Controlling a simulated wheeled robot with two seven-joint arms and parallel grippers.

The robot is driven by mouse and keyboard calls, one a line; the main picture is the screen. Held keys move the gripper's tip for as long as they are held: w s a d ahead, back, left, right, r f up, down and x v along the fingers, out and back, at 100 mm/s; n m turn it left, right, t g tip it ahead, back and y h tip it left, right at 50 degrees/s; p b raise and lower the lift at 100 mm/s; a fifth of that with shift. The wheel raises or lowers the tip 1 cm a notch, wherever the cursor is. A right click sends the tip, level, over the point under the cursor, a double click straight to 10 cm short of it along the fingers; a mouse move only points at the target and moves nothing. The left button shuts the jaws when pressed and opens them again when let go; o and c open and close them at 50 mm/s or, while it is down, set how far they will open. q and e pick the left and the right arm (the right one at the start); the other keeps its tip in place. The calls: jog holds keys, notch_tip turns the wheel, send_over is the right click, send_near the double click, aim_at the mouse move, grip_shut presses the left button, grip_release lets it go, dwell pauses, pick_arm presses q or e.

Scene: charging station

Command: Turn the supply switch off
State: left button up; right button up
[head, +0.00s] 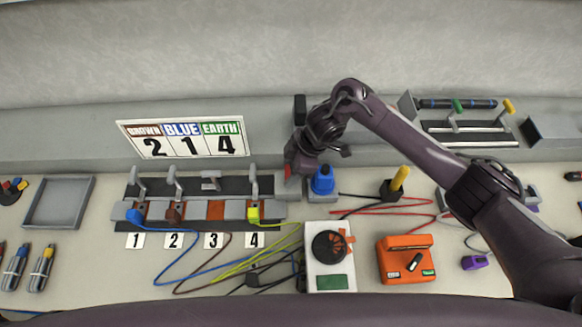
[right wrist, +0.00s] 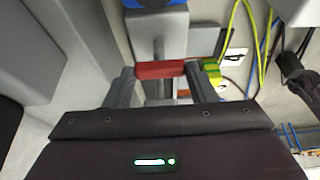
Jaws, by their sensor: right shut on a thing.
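My right gripper (head: 297,168) is at the right end of the terminal row in the head view. In the right wrist view its two grey fingers (right wrist: 163,78) are shut on a red switch handle (right wrist: 160,70), one finger at each end. A grey lever arm (right wrist: 158,47) runs from the handle. In the head view only a bit of red (head: 287,172) shows beside the gripper; the arm hides most of the switch. I cannot tell the lever's exact angle. My left gripper is in neither view.
A terminal block (head: 215,226) with levers and blue, brown and yellow-green leads lies to the left, under a sign (head: 183,137) reading 2, 1, 4. A blue plug (head: 322,181) stands just right of the gripper. A white meter (head: 331,258) and orange tester (head: 405,260) are in front.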

jog(key=o, duration=1)
jog(key=v, duration=0.7)
jog(key=shift+d+r+b, duration=0.25)
jog(key=shift+r+b, duration=0.1)
